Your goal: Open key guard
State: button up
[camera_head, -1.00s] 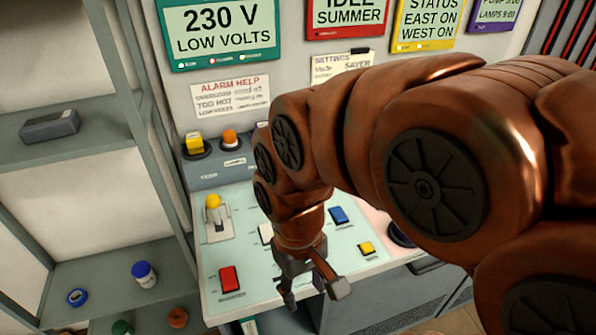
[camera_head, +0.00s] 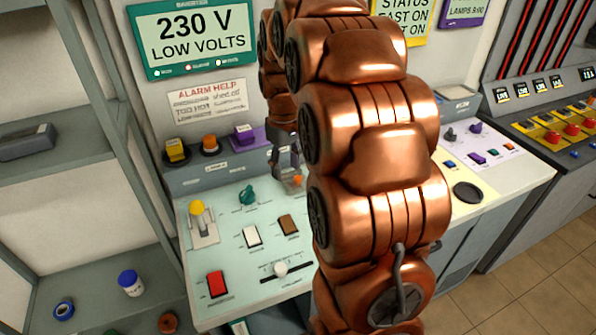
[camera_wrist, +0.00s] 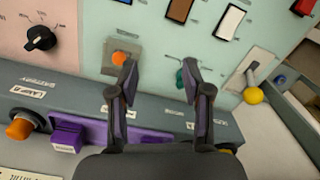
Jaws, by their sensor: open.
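No label reading key guard is legible. An orange knob (camera_head: 297,181) sits on the pale green panel with what looks like a small clear cover around it, partly hidden by my arm. In the wrist view the orange knob (camera_wrist: 119,58) sits on a pale square plate. My gripper (camera_wrist: 160,78) is open and empty above the panel. Its left finger overlaps the edge of that plate in the picture, and its right finger is beside a teal knob (camera_wrist: 181,77). I cannot tell whether either touches.
A purple block (camera_head: 246,134), an orange button (camera_head: 210,144) and a yellow button (camera_head: 176,150) stand on the rear ledge. A yellow-tipped lever (camera_head: 198,208), white switch (camera_head: 252,236), brown switch (camera_head: 288,224) and red switch (camera_head: 216,284) are on the panel. Shelves stand left.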

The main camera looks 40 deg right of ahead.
send_over(298, 177)
jog(key=shift+f, duration=0.55)
jog(key=shift+f+p, duration=1.55)
jog(key=shift+f, duration=2.4)
jog(key=shift+c, duration=0.2)
grip_shut()
